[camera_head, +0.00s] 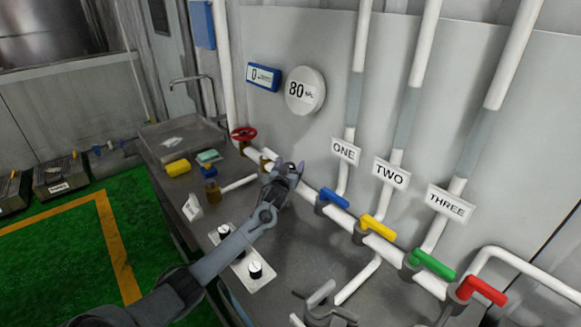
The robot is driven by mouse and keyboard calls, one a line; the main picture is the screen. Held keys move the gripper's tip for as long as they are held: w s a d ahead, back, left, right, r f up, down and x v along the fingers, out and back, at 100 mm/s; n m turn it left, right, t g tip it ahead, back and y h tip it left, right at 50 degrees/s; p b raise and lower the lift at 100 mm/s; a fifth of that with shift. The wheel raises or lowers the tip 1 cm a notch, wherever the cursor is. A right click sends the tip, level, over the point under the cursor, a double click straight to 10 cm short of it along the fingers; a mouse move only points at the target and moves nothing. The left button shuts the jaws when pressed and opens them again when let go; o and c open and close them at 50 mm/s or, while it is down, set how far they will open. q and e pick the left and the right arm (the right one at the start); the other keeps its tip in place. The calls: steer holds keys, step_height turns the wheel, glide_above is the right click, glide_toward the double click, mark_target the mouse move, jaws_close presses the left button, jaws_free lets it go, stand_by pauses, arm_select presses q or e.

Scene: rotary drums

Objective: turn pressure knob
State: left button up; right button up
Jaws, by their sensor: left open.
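Two black knobs with white marks, one farther back (224,231) and one nearer (256,270), sit on a pale panel (264,283) on the bench. I cannot tell from any label which is the pressure knob. My left arm crosses over the panel between them. My left gripper (292,167) is beyond the knobs, close to the white pipe along the wall, apart from both knobs. It is open and I see nothing held in it. A round white gauge (305,91) reading 80 is on the wall.
A red handwheel (243,134) is on the pipe. Blue (334,198), yellow (378,227), green (433,264) and red (482,291) valve handles line the pipe to the right. A sink (178,140) is at the back left.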

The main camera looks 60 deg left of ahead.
arm_select(q)
steer(key=shift+w+a, duration=0.15)
steer(key=shift+w, duration=0.05)
steer(key=c, duration=0.9)
steer(key=shift+c, duration=0.2)
steer(key=shift+h, duration=0.3)
